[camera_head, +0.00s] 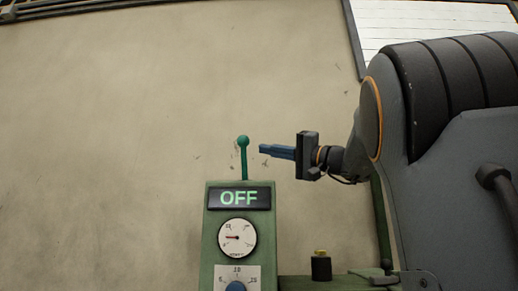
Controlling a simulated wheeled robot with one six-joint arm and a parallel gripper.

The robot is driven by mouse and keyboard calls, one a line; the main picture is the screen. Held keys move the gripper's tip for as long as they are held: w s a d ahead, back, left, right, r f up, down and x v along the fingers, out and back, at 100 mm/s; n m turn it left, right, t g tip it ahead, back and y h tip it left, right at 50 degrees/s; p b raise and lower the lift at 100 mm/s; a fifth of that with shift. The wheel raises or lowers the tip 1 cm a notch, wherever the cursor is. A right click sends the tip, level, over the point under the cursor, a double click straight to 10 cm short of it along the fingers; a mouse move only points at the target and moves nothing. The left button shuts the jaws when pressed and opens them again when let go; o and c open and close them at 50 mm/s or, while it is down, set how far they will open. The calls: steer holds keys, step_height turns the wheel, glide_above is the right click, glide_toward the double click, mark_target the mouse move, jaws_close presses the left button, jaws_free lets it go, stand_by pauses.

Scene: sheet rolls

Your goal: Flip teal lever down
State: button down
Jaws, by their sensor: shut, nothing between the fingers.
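The teal lever (243,158) stands upright, with a round knob at its top, behind a green control box (210,235).
The box carries a round gauge (237,237) and a blue knob (236,287) on a white dial. A black post with a brass top (321,265) stands right of the box, below my gripper. The space left of the lever is clear. A white slatted panel (435,22) is at top right.

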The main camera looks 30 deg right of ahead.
steer(key=v, duration=0.6)
steer(key=shift+a, duration=0.1)
stand_by(0.4)
